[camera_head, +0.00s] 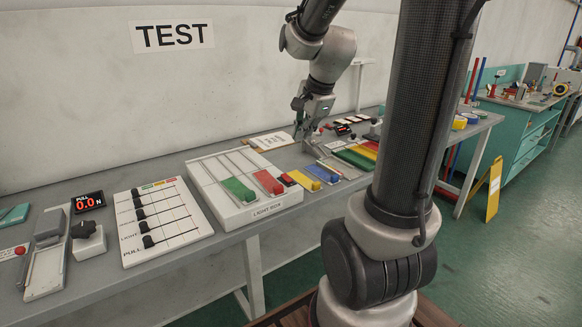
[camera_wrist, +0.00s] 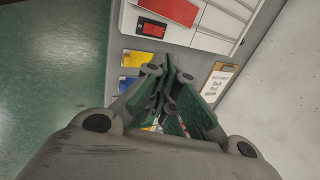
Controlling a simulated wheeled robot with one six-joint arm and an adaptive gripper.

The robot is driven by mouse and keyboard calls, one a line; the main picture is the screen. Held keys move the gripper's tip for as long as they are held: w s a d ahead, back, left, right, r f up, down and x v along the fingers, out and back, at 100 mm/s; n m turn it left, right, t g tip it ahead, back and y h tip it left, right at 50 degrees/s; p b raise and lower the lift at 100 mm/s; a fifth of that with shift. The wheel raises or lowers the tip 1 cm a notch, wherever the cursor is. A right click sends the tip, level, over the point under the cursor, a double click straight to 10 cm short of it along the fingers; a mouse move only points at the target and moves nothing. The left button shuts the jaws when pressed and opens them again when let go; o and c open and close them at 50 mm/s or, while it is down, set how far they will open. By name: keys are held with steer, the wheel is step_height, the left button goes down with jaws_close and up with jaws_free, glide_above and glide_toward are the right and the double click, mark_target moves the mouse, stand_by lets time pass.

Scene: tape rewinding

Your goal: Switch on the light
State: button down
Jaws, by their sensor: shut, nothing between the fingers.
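The white light box (camera_head: 250,212) lies on the bench, with a green strip (camera_head: 238,189) and a red strip (camera_head: 268,182) on its top. A small red switch in a dark frame (camera_head: 288,180) is at the box's right end; in the wrist view it shows (camera_wrist: 152,30) beyond my fingers. I cannot tell whether it is on or off. My gripper (camera_head: 304,140) is over the bench behind and to the right of the switch, apart from it. In the wrist view my gripper (camera_wrist: 170,68) has its green-padded fingers together and empty.
Blue (camera_head: 322,174) and yellow (camera_head: 303,181) strips lie right of the switch. A clipboard (camera_wrist: 217,82) lies near the wall. A slider panel (camera_head: 160,222) is left of the box. Coloured strips and a few small items lie further right along the bench.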

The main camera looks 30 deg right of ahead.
mark_target(287, 178)
steer(key=x, duration=1.4)
steer(key=shift+w+f+g, duration=0.3)
steer(key=shift+f+g, duration=0.1)
steer(key=shift+g, duration=0.2)
steer(key=shift+s, duration=0.2)
steer(key=shift+s+r, duration=0.15)
steer(key=shift+s, duration=0.5)
